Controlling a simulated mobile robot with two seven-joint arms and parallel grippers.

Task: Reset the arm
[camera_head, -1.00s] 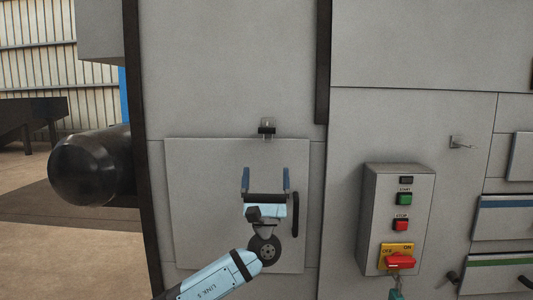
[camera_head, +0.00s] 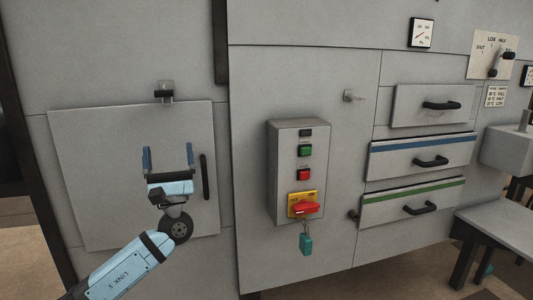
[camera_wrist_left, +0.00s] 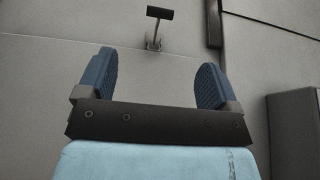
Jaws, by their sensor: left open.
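My left gripper (camera_head: 168,160) is open and empty, fingers pointing up, in front of the square grey door panel (camera_head: 90,160). Its two blue fingers also show wide apart in the left wrist view (camera_wrist_left: 152,85). My light-blue left arm (camera_head: 125,265) comes up from the lower left. Above the gripper, a small latch with a black grip (camera_head: 164,96) sits at the panel's top edge; the latch also shows beyond the fingers in the wrist view (camera_wrist_left: 158,14). The gripper is apart from it. My right gripper is in no view.
A control box (camera_head: 299,170) with green and red buttons and a red switch (camera_head: 306,208) on yellow stands to the right; a teal tag (camera_head: 306,244) hangs below. A black door handle (camera_head: 204,177) is right of the gripper. Drawers (camera_head: 420,160) and a bench (camera_head: 500,222) are farther right.

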